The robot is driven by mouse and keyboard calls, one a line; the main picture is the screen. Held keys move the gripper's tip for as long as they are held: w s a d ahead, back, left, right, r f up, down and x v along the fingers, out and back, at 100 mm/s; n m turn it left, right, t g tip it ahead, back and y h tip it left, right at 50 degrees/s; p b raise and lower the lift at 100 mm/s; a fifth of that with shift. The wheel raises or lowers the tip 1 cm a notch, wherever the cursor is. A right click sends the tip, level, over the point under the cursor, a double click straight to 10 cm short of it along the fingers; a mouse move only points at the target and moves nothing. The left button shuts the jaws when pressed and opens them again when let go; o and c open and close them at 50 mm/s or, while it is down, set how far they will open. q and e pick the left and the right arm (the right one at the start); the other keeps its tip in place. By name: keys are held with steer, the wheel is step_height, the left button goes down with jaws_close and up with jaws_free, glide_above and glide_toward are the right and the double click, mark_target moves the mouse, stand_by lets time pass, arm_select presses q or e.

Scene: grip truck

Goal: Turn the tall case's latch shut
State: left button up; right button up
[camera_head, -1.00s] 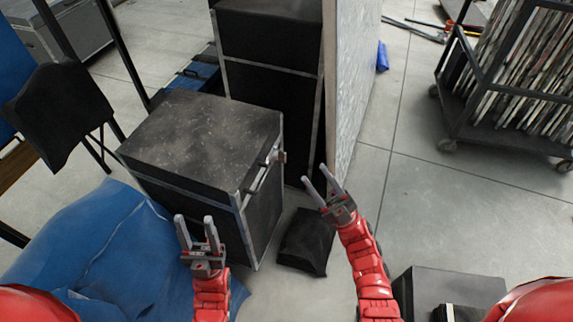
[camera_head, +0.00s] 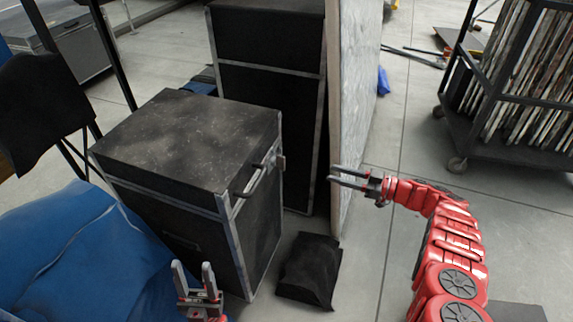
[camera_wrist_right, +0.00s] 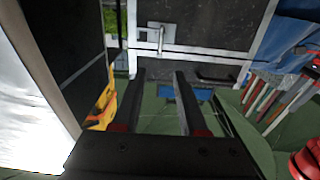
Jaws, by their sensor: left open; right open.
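A dark case (camera_head: 185,140) with metal edges stands upright at left centre in the head view. Its latch (camera_head: 280,162) is at the upper far corner of the right-hand side. In the right wrist view the latch (camera_wrist_right: 147,34) is a pale plate with a small upright lever, ahead of my fingers. A taller dark case (camera_head: 265,100) stands behind. My right gripper (camera_head: 332,177) is open and empty, to the right of the latch and apart from it, pointing left. Its fingers (camera_wrist_right: 160,76) frame the case's side in the wrist view. My left gripper (camera_head: 192,266) is open and empty before the near case.
A pale upright panel (camera_head: 355,90) stands close behind my right gripper. A black bag (camera_head: 309,270) lies on the floor beside the case. Blue tarp (camera_head: 70,250) covers the left front. A cart (camera_head: 465,130) stands at right.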

mark_target(282, 157)
steer(key=b+x, duration=0.2)
steer(key=x, duration=1.4)
steer(key=shift+b, duration=0.3)
steer(key=shift+s+a+r, duration=0.1)
steer(key=shift+a, duration=0.05)
steer(key=shift+c, duration=0.3)
jaws_close()
